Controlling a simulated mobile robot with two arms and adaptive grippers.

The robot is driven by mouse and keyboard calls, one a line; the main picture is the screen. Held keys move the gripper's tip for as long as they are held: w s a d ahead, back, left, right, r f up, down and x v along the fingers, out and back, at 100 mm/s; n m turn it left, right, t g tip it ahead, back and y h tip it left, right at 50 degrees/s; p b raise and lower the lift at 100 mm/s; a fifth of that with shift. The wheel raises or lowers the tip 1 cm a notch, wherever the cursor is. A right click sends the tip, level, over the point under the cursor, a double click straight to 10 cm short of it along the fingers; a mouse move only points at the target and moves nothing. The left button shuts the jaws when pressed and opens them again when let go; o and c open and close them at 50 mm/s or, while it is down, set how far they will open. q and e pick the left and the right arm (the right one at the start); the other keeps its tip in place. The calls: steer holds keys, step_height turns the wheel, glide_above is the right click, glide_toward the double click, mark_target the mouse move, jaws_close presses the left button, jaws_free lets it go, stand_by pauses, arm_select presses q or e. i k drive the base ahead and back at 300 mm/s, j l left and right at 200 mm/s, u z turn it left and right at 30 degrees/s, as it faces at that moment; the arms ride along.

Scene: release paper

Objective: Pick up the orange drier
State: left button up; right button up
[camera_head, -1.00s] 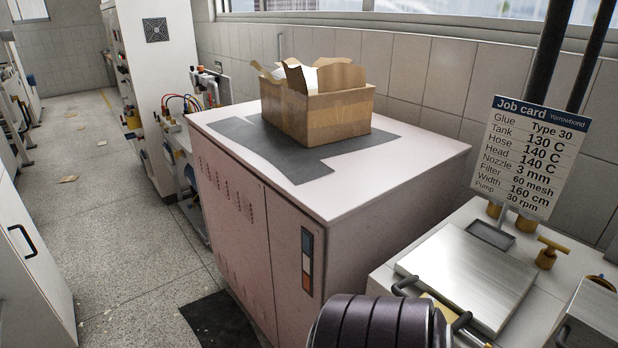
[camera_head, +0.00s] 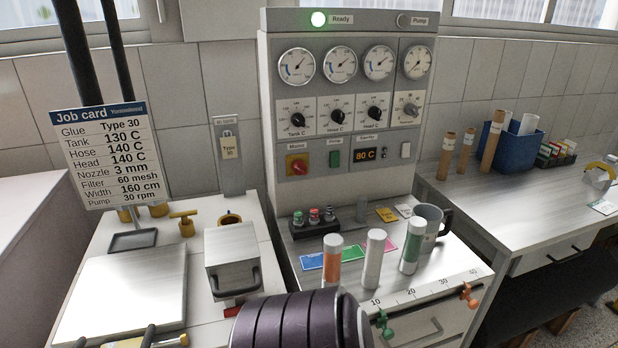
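All three are apart from each other. Neither of my grippers shows in the head view, so their states cannot be seen.
The gauge panel (camera_head: 345,100) rises behind the cylinders. A grey mug (camera_head: 432,222) stands behind the green-banded one, and a rack of small capped bottles (camera_head: 313,222) is behind the orange-banded one. A metal box (camera_head: 232,262) is to the left.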

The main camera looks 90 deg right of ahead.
mark_target(333, 242)
steer(key=k+z, duration=0.1)
steer(key=z, duration=2.7)
